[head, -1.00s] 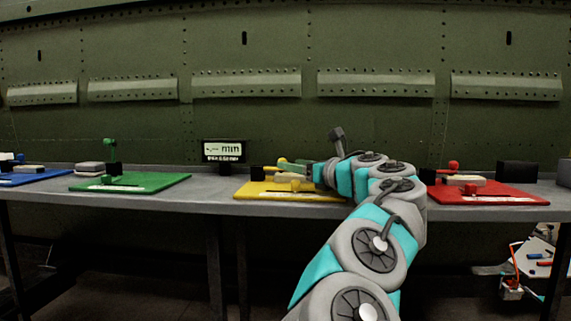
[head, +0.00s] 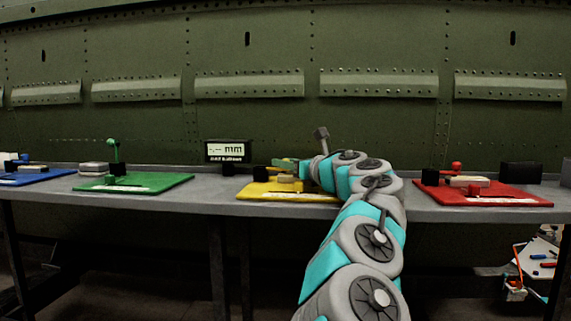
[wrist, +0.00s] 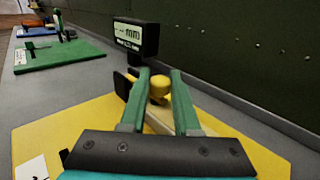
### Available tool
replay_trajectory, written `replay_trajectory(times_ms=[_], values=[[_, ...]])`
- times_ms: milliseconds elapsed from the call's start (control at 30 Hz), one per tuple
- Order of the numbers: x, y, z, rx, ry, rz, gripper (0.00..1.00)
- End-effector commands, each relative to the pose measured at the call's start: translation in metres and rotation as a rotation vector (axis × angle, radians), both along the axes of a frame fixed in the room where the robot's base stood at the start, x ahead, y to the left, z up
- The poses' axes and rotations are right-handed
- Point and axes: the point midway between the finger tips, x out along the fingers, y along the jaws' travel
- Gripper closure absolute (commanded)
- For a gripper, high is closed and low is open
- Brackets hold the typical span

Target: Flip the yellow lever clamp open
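The yellow lever clamp stands on a yellow base plate (head: 258,194) on the bench. In the wrist view its round yellow knob (wrist: 159,86) shows between my two green fingers. My gripper (wrist: 160,75) is open, with one finger on each side of the knob; I cannot tell whether they touch it. In the head view my gripper (head: 284,164) is low over the yellow plate, coming from the right. A pale block (wrist: 158,122) lies below the fingers. The clamp's lever arm is mostly hidden by my fingers and arm.
A black digital readout (head: 228,151) stands behind the yellow plate. A green plate (head: 150,183) and a blue plate (head: 38,177) are to the left, a red plate (head: 510,195) to the right. A riveted green fuselage panel (head: 260,50) rises behind the grey bench (head: 215,200).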

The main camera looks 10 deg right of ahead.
Motion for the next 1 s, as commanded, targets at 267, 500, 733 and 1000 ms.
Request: replay_trajectory(times_ms=[267,500,733,1000], values=[[0.0000,0.0001,-0.0001,0.000,0.000,0.000,1.00],[-0.0001,0.0002,-0.0001,0.000,0.000,0.001,1.00],[-0.0001,0.0002,-0.0002,0.000,0.000,0.001,1.00],[-0.0001,0.0003,-0.0002,0.000,0.001,0.001,1.00]])
